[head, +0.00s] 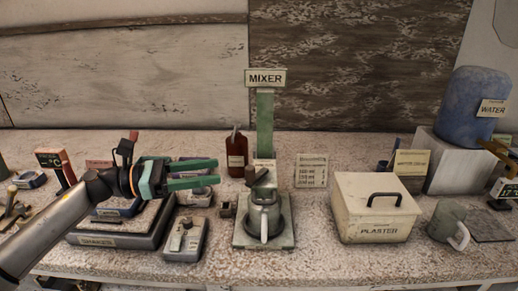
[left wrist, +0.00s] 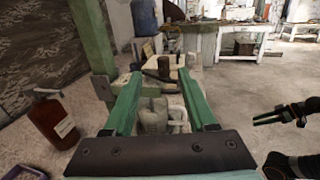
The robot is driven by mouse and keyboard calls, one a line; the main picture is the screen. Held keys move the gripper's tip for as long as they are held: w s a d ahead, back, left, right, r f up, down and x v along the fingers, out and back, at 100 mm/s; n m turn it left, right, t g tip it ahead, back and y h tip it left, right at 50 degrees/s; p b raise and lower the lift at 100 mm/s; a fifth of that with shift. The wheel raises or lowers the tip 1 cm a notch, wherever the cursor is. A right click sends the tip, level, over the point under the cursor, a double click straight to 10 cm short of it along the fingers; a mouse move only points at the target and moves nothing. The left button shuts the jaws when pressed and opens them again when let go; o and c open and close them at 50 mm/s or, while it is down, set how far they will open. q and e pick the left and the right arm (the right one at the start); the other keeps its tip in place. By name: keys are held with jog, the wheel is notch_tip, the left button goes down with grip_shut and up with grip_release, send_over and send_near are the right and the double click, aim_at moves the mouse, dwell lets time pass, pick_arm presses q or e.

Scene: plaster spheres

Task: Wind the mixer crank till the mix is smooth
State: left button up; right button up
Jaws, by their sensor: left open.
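The mixer (head: 265,125) has a green post, a sign and a base plate. A grey metal jug (head: 264,214) stands on the plate, its handle toward me; it also shows in the left wrist view (left wrist: 153,117). A dark cylindrical knob (head: 257,177), seemingly the crank's grip, sits above the jug and shows in the left wrist view (left wrist: 164,66). The mix inside the jug is hidden. My left gripper (head: 218,171) is open and empty, left of the knob and apart from it. My right gripper (left wrist: 284,117) seems to show dimly in the left wrist view; its jaws are unclear.
A brown bottle (head: 237,155) stands behind and left of the jug. A lidded plaster box (head: 378,208) is to the right, with a grey mug (head: 447,220) beyond it. A blue water container (head: 468,105) stands on a block. A dark tray (head: 115,240) lies below my left arm.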

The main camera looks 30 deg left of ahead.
aim_at(265, 169)
pick_arm(q)
jog(key=x, duration=1)
jog(key=shift+s+d+f, duration=0.1)
jog(key=shift+d+f, duration=0.15)
jog(key=shift+d, duration=0.05)
jog(key=shift+x, duration=0.95)
jog(key=shift+f, duration=0.1)
jog(key=shift+c, duration=0.3)
grip_shut()
